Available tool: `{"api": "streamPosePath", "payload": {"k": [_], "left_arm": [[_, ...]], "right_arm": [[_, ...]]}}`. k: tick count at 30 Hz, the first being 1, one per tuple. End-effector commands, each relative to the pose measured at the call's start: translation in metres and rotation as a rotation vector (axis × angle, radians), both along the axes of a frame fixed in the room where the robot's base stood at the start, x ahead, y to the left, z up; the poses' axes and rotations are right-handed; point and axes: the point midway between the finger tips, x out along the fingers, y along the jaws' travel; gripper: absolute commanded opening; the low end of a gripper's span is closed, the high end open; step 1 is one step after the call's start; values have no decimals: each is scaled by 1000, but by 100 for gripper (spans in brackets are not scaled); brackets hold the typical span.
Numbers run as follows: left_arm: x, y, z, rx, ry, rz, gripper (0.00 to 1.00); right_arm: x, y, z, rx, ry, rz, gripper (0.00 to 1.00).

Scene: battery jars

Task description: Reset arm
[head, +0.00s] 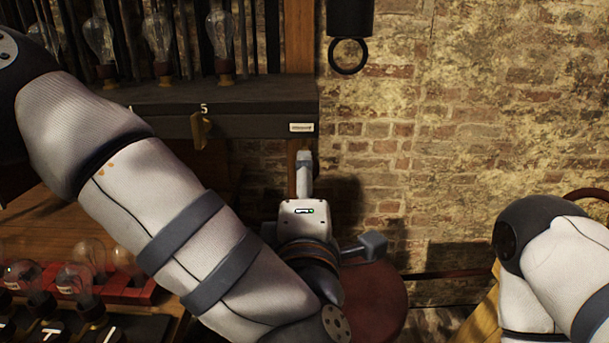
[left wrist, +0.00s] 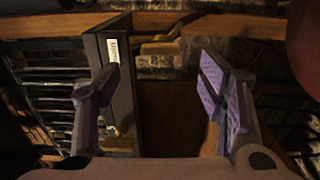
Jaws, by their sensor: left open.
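My left arm (head: 160,210) comes in from the left and crosses the middle of the head view. Its gripper (head: 338,202) is in front of the brick wall, just below and right of the dark shelf. Its fingers are spread wide. In the left wrist view the gripper (left wrist: 160,85) has purple-padded fingers standing apart, with nothing between them. My right arm (head: 560,260) shows at the right edge with its elbow bent. Its gripper is out of the frame.
A dark shelf (head: 240,108) with a brass handle (head: 201,130) holds several glass jars (head: 222,36). More glass jars (head: 75,280) stand at lower left. A dark red round thing (head: 385,300) is below my left gripper. A black ring (head: 348,70) hangs above.

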Motion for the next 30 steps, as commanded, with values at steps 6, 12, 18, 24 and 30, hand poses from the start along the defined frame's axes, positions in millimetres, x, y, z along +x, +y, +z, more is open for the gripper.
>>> {"api": "streamPosePath", "payload": {"k": [6, 12, 18, 24, 30], "left_arm": [[-6, 0, 0, 0, 0, 1, 63], [-6, 1, -9, 23, 17, -9, 63], [-26, 19, -153, 411, 318, -232, 63], [-127, 84, -312, 830, 730, -609, 63], [-267, 171, -387, 1068, 1105, -1024, 63]], "right_arm": [[0, 0, 0, 0, 0, 0, 65], [0, 0, 0, 0, 0, 0, 65], [0, 0, 0, 0, 1, 0, 65], [0, 0, 0, 0, 1, 0, 65], [0, 0, 0, 0, 0, 0, 65]]}}
